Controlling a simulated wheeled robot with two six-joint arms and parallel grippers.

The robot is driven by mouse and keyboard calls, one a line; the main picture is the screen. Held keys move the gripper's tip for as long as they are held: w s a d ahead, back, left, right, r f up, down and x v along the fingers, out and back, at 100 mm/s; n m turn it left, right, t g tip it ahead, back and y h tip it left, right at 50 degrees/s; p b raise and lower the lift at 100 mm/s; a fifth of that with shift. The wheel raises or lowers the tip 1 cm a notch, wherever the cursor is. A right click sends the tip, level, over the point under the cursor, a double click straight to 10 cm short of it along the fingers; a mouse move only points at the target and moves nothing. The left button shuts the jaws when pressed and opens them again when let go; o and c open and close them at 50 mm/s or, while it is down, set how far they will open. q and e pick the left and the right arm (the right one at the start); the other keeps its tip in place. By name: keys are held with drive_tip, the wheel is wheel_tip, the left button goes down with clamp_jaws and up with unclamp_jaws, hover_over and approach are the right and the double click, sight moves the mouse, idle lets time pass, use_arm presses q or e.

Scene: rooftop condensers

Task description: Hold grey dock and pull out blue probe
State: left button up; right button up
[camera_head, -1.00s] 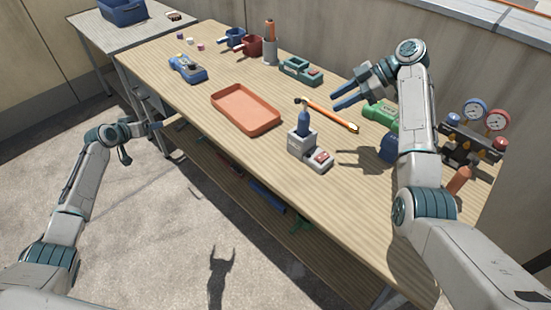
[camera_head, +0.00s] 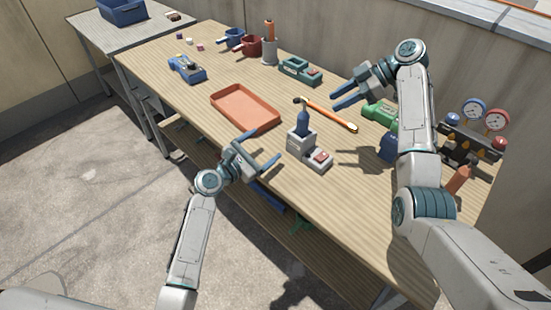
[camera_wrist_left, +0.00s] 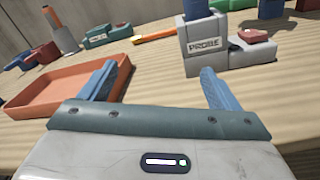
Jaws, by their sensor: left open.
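The grey dock (camera_head: 309,151) stands on the workbench right of the orange tray, with a red-topped block at its right end. In the left wrist view the dock (camera_wrist_left: 204,44) carries a "PROBE" label. The blue probe (camera_head: 303,122) stands upright in the dock; it also shows at the top of the left wrist view (camera_wrist_left: 196,9). My left gripper (camera_head: 273,151) is open and empty at the bench's front edge, left of the dock and apart from it. My right gripper (camera_head: 338,97) is open and empty above the bench, behind and right of the dock.
The orange tray (camera_head: 245,108) lies left of the dock. A hammer (camera_head: 329,114) lies close behind it. A green tool (camera_head: 381,113) and a gauge set (camera_head: 474,132) are to the right. A teal device (camera_head: 300,71) and mugs (camera_head: 250,45) stand further back.

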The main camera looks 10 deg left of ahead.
sight(301, 140)
use_arm(q)
drive_tip(key=s+d+n, duration=0.2)
drive_tip(key=d, duration=0.1)
drive_tip(key=s+d+n+h, duration=0.1)
drive_tip(key=shift+s+d+f, duration=0.1)
drive_tip(key=shift+d+f, duration=0.15)
drive_tip(key=shift+d, duration=0.2)
drive_tip(key=x, duration=1)
drive_tip(key=shift+w+d+f, duration=0.1)
drive_tip(key=shift+w+d, duration=0.1)
drive_tip(key=shift+w, duration=0.05)
drive_tip(key=c, duration=1.2)
